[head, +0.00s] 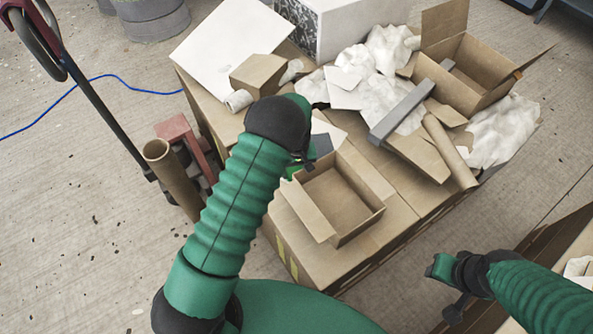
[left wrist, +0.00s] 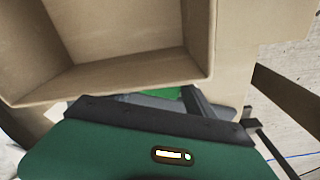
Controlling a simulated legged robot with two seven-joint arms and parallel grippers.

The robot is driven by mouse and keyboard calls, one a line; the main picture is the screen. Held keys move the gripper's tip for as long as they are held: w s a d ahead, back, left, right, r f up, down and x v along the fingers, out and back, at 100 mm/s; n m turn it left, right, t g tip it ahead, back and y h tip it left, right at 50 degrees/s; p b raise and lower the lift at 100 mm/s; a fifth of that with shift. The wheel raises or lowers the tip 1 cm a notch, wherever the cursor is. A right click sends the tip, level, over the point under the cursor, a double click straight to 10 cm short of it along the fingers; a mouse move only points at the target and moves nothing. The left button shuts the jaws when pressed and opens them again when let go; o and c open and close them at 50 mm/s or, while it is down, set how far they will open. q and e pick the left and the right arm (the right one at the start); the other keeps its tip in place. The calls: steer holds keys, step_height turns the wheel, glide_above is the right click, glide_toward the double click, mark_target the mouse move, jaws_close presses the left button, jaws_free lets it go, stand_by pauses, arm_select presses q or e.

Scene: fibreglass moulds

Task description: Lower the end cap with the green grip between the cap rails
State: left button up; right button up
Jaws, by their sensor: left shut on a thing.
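My left gripper (head: 303,163) is at the left edge of an open cardboard box, mostly hidden behind my own wrist. It is shut on the end cap's green grip (left wrist: 165,92), of which only a small green patch shows in the left wrist view. The green also shows in the head view (head: 291,172), low beside the box. A dark grey flat piece (head: 322,144) lies behind the gripper; I cannot tell if it is part of the cap. I cannot make out the cap rails. My right gripper (head: 445,272) hangs at the lower right, apart from the boxes, its fingers unclear.
The open box (head: 340,198) stands close to the left gripper; its wall also fills the upper left wrist view (left wrist: 110,85). A grey bar (head: 402,110), a cardboard tube (head: 450,150), crumpled white sheets and another open box (head: 470,72) crowd the back right.

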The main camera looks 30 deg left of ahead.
arm_select(q)
steer(key=shift+a+f, duration=0.2)
steer(key=shift+f, duration=0.05)
steer(key=shift+s+f, duration=0.1)
